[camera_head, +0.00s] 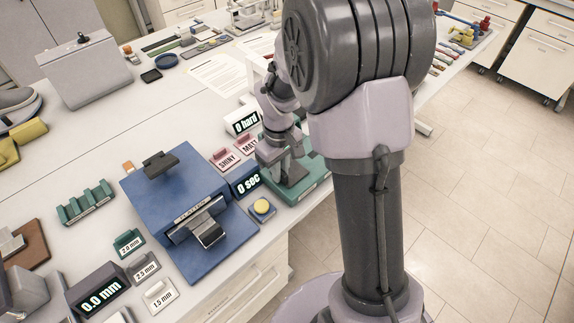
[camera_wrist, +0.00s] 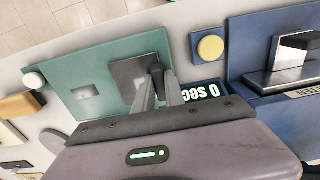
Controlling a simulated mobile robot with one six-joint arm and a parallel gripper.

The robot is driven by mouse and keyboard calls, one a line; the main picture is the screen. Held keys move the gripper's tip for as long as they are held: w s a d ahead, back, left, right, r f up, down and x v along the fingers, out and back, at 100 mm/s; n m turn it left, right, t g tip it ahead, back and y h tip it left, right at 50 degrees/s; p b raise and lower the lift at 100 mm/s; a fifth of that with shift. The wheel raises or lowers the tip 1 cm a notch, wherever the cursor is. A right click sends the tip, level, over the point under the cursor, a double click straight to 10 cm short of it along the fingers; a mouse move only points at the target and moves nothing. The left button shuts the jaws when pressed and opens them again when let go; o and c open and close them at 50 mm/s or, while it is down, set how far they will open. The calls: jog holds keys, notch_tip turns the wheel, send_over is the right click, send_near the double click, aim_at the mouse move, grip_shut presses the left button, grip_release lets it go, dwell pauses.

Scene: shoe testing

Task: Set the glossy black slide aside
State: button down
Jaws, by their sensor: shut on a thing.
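The slide is a dark square plate (camera_wrist: 128,76) with an upright black grip, on or just over the green device (camera_wrist: 75,85) in the wrist view; I cannot tell whether it touches. My gripper (camera_wrist: 160,88) is shut on the black grip, its fingers hiding part of the plate. In the head view, my gripper (camera_head: 283,150) points down over the green device (camera_head: 316,172), and a dark plate (camera_head: 291,173) shows below it. Pink blocks labelled SHINY (camera_head: 227,161) and MATT (camera_head: 249,144) stand to the left of the gripper.
The "0 sec" display (camera_head: 246,183) stands close to the left. Beyond it are a yellow button (camera_head: 262,207) and a blue press (camera_head: 165,200). The "0 hard" display (camera_head: 242,121) stands behind. Bare white table lies left of the SHINY block, and the table's front edge is close.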

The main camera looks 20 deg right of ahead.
jog(key=shift+a, duration=0.1)
jog(key=c, duration=1.4)
grip_release()
jog(key=shift+a, duration=0.2)
jog(key=shift+d, duration=0.1)
jog(key=shift+r, duration=0.1)
notch_tip(320, 180, up, 17)
jog(key=p, duration=0.6)
jog(key=shift+r, duration=0.15)
